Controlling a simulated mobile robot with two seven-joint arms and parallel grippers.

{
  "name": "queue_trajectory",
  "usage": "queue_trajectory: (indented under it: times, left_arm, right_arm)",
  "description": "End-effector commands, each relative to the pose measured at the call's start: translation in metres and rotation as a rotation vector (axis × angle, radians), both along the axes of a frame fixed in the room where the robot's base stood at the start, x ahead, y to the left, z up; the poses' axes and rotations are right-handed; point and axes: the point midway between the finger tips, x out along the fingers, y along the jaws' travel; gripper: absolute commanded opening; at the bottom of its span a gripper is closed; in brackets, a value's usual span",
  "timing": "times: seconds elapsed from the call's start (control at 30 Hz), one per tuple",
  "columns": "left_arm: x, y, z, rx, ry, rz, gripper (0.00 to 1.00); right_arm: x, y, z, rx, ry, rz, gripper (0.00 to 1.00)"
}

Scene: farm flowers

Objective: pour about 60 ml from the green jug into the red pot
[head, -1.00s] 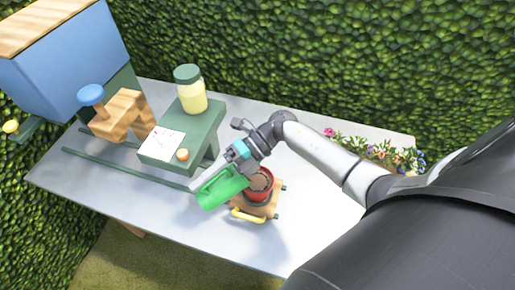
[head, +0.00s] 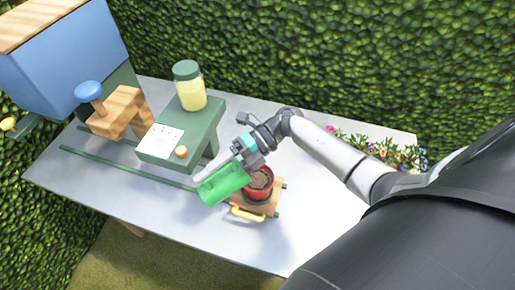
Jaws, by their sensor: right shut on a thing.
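The green jug (head: 222,186) is held by my right gripper (head: 240,159), which is shut on it. The jug lies tilted just left of the red pot (head: 259,187), partly beside its rim. The red pot holds brown soil and stands on a wooden base (head: 256,208) with a yellow handle. I cannot see any liquid running from the jug, and its inside is hidden. I cannot tell whether the jug touches the pot. My left gripper is not in view.
A green stand (head: 181,140) carries a jar of pale yellow liquid (head: 189,90), a white card and an orange knob. A wooden block with a blue knob (head: 89,92) stands left of it. Flowers (head: 385,150) line the back right.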

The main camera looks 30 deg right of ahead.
Motion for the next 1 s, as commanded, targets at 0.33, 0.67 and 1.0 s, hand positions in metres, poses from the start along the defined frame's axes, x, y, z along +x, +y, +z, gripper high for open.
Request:
queue_trajectory:
  times: [0.33,0.67,1.0]
  left_arm:
    - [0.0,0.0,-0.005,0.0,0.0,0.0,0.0]
    - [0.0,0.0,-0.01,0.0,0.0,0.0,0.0]
    - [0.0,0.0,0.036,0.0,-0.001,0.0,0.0]
  right_arm:
    - [0.0,-0.005,0.002,0.028,-0.001,0.0,0.0]
    - [0.0,-0.01,0.005,0.053,-0.001,0.0,0.0]
    - [0.0,0.021,-0.013,-0.211,-0.007,0.004,0.0]
